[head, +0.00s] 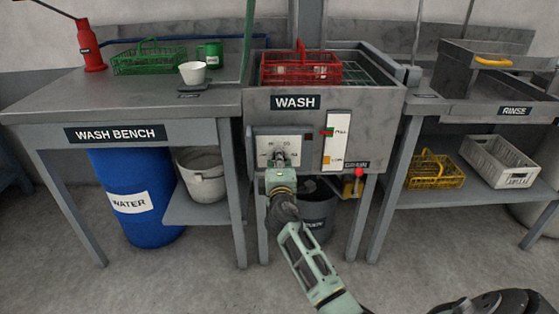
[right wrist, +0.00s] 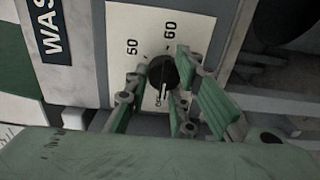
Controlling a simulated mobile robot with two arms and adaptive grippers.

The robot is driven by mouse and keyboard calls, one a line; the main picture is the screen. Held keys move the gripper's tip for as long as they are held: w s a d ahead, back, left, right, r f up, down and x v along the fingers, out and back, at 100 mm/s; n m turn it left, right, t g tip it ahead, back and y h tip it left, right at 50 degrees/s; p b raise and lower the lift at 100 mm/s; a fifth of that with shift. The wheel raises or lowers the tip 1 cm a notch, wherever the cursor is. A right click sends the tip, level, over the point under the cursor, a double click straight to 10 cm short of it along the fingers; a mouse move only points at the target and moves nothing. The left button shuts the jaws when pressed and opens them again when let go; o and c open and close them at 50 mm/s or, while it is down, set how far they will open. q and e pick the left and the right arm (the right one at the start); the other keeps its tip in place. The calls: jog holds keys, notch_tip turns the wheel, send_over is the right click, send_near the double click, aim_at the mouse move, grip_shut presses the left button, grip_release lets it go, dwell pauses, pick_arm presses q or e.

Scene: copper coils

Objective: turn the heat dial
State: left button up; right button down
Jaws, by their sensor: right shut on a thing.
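The heat dial is a dark round knob (right wrist: 162,72) on a white plate (right wrist: 118,22) printed with 50 and 60. A pale pointer mark shows on the knob's lower side in the right wrist view. In the head view the plate (head: 264,143) is on the front of the wash tank, and my gripper hides most of the knob. My left gripper is in neither view.
A white level strip (head: 338,140) and a red knob (head: 359,171) are right of the dial. A red basket (head: 300,68) sits on the wash tank (head: 370,103). A dark bucket (head: 317,210) stands below. The wash bench (head: 50,104) is left, the rinse bench (head: 462,108) right.

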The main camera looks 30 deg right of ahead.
jog(key=shift+r, duration=0.3)
jog(key=c, duration=1.6)
grip_release()
jog(key=shift+f, duration=0.1)
jog(key=v, duration=1.2)
jog(key=shift+s, duration=0.1)
